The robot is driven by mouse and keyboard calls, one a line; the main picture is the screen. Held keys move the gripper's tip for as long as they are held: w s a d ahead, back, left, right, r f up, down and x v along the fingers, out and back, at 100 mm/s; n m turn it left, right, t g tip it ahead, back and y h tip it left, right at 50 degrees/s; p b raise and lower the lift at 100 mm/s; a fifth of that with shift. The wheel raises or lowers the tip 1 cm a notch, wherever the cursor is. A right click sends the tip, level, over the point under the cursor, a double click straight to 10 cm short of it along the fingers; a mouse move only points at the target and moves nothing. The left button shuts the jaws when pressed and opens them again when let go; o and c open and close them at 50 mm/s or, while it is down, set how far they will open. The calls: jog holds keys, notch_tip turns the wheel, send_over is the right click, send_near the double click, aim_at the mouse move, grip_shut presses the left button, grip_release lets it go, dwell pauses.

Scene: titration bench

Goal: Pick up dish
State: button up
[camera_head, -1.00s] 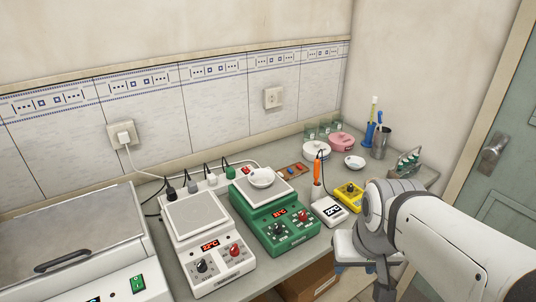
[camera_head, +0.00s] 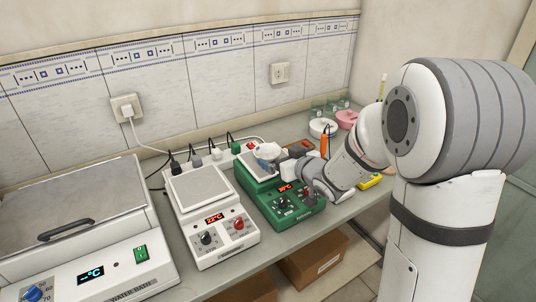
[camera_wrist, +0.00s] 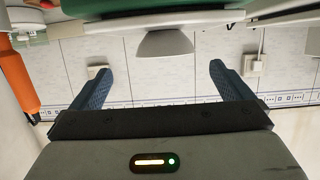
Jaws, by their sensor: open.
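The white dish (camera_head: 268,148) sits on the top plate of the green hotplate (camera_head: 287,208) in the head view. In the wrist view, which is upside down, the dish (camera_wrist: 165,43) hangs as a pale grey bowl at the top middle, under the green body. My gripper (camera_head: 268,164) is at the dish's near side in the head view. In the wrist view its two blue fingers (camera_wrist: 155,80) are spread wide, with the dish centred between and beyond them. Nothing is held. Contact with the dish is not visible.
A white hotplate (camera_head: 210,215) and a water bath (camera_head: 85,235) stand to the left. White and pink containers (camera_head: 347,118) stand behind. Cables run along the wall.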

aim_at(262, 149)
jog(key=x, duration=0.4)
jog(key=p+x, duration=0.1)
jog(key=x, duration=0.2)
jog(key=shift+w+a+f, duration=0.15)
jog(key=shift+a, duration=0.35)
jog(key=c, duration=1.1)
